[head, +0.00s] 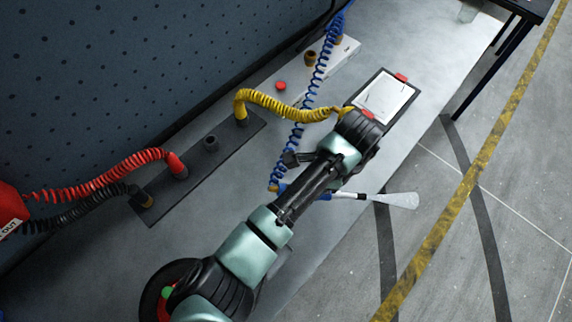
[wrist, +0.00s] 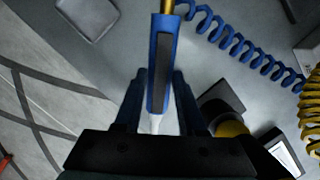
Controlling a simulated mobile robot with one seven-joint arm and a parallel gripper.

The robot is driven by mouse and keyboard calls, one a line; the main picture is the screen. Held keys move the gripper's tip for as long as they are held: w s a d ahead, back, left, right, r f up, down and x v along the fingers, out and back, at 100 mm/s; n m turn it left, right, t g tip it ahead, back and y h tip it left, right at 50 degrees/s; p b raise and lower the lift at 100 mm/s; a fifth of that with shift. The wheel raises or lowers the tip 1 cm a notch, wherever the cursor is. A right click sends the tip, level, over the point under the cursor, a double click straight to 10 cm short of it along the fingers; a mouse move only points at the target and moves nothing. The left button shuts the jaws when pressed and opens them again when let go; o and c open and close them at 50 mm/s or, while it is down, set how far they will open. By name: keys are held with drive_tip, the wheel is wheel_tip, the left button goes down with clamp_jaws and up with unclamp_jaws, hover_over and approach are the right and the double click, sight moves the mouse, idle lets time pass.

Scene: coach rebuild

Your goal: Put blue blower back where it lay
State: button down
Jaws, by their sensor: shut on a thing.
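The blue blower (wrist: 163,60) has a blue handle with a dark strip, a brass fitting and a pale nozzle. In the wrist view it lies between the blue fingers of my gripper (wrist: 159,92), which is shut on its handle. In the head view the blower (head: 326,197) passes behind my arm. Its flat white tip (head: 400,200) points right, past the bench edge over the floor. Its blue coiled hose (head: 297,137) runs up to the back. My fingers are hidden behind my arm there. I cannot tell the blower's height above the bench.
A yellow coiled hose (head: 275,103) runs from a dark strip (head: 218,150) to behind my arm. Red (head: 110,175) and black (head: 75,207) hoses lie left. A framed white panel (head: 385,98) lies beyond my arm. A grey rounded pad (wrist: 88,15) shows in the wrist view.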

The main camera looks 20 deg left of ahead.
drive_tip(key=w+a+m+t+h, duration=0.1)
drive_tip(key=w+a+m+h, duration=0.1)
drive_tip(key=a+m, duration=0.55)
drive_tip(key=shift+m, duration=0.45)
drive_tip(key=f+b, duration=0.1)
drive_tip(key=b, duration=0.1)
drive_tip(key=f+b, duration=0.4)
drive_tip(key=shift+w+d+f+b, duration=0.1)
drive_tip(key=shift+d+f+b, duration=0.15)
drive_tip(key=shift+d+b, duration=0.1)
drive_tip(key=shift+f, duration=0.55)
idle(0.4)
drive_tip(key=shift+c, duration=2.1)
unclamp_jaws()
